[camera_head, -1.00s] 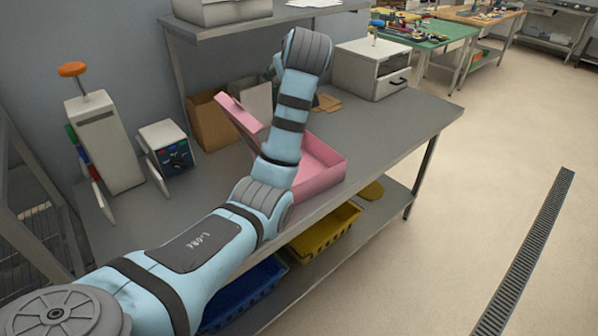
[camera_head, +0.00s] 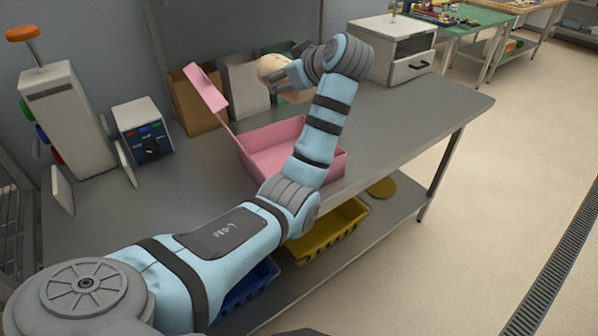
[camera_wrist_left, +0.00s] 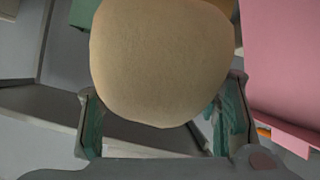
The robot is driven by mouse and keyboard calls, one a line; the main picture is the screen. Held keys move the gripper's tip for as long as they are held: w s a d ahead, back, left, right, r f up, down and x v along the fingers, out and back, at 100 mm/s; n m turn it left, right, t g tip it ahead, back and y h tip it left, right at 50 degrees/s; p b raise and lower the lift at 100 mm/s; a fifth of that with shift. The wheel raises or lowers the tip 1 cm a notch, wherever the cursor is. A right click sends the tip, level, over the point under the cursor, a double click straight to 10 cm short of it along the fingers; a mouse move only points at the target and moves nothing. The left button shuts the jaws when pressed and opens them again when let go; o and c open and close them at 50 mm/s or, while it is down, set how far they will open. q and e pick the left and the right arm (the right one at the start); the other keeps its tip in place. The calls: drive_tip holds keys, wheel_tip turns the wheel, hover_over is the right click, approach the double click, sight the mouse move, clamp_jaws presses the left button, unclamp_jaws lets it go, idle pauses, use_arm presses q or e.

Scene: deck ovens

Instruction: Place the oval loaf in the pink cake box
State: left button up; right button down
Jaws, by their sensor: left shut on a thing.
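The oval loaf (camera_head: 270,68) is pale tan and is held up behind the pink cake box, in front of the bags. My left gripper (camera_head: 288,80) is shut on it. In the left wrist view the loaf (camera_wrist_left: 162,60) fills the middle, with green finger pads at both sides. The pink cake box (camera_head: 272,160) stands open on the grey table, its lid raised at the left. My left forearm crosses in front of the box's right part and hides some of it. Pink box surface also shows at the right of the wrist view (camera_wrist_left: 285,60). My right gripper is not in view.
A brown paper bag (camera_head: 198,105) and a grey-white bag (camera_head: 245,85) stand behind the box. A small device with a dark knob (camera_head: 143,135) and a tall white machine (camera_head: 65,125) are at the left. A white drawer cabinet (camera_head: 390,50) is at the back right. Table right of the box is clear.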

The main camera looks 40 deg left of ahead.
use_arm(q)
drive_tip(key=shift+f+p, duration=0.2)
drive_tip(key=shift+p, duration=0.1)
drive_tip(key=shift+t, duration=0.5)
drive_tip(key=s+r+p, duration=0.1)
drive_tip(key=r+p, duration=0.1)
drive_tip(key=s+d+r+p, duration=0.1)
drive_tip(key=p, duration=0.1)
drive_tip(key=s+d+r+p, duration=0.1)
drive_tip(key=r+p, duration=0.1)
drive_tip(key=shift+r, duration=0.35)
wheel_tip(320, 180, down, 20)
drive_tip(key=b, duration=0.2)
drive_tip(key=shift+s+m+b, duration=0.3)
drive_tip(key=shift+s+m, duration=0.1)
drive_tip(key=shift+s, duration=0.05)
drive_tip(key=shift+d+f, duration=0.1)
drive_tip(key=shift+f+b, duration=0.45)
drive_tip(key=shift+f, duration=0.1)
drive_tip(key=o, duration=1.3)
